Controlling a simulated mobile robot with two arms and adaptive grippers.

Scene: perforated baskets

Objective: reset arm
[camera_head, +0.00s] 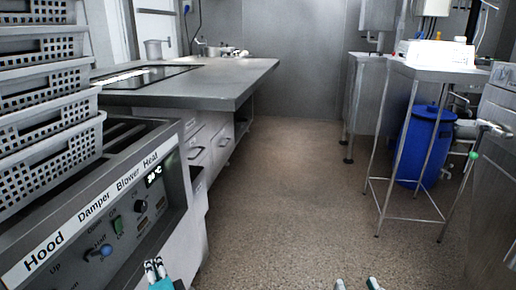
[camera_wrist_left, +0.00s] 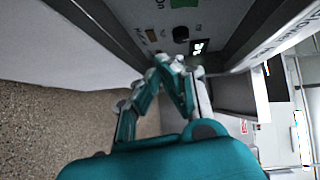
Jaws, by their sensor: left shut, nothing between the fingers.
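My left gripper (camera_head: 156,270) shows at the bottom of the head view, just in front of the control panel (camera_head: 128,215) labelled Hood, Damper, Blower, Heat. Its teal and white fingertips are together with nothing between them. In the left wrist view the left gripper (camera_wrist_left: 172,66) has its fingers meeting, pointing towards the panel's knobs and lit display. My right gripper (camera_head: 356,284) barely shows at the bottom edge of the head view, its two fingertips apart over the floor. Nothing shows between them, and the rest of it is out of view.
Stacked grey perforated baskets (camera_head: 50,160) stand on the machine at the left. A steel counter (camera_head: 200,92) with a dark cooktop lies beyond. A blue barrel (camera_head: 421,146) stands beneath a steel table (camera_head: 437,70) at the right. The speckled floor (camera_head: 285,190) between is clear.

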